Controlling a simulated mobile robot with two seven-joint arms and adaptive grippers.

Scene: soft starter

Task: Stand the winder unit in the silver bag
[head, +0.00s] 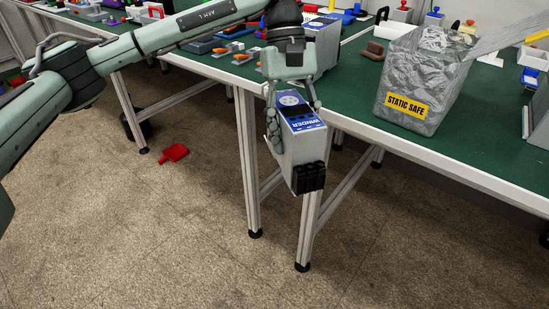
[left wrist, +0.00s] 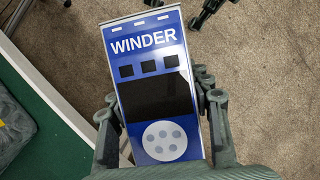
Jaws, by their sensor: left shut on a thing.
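The winder unit (head: 298,145) is a grey box with a blue face lettered WINDER and black blocks at its lower end. My left gripper (head: 292,108) is shut on its sides and holds it in the air in front of the table's front edge, tilted. In the left wrist view the winder unit (left wrist: 150,70) lies between the fingers of my left gripper (left wrist: 160,115), its blue face to the camera. The silver bag (head: 424,80) stands on the green table to the right, with a yellow STATIC SAFE label. Its inside is hidden. My right gripper does not show.
The green table (head: 352,95) has bare top between the winder unit and the bag. A similar grey unit (head: 320,50) stands behind my left gripper. Brown blocks (head: 385,54) lie left of the bag. A red piece (head: 173,153) lies on the floor.

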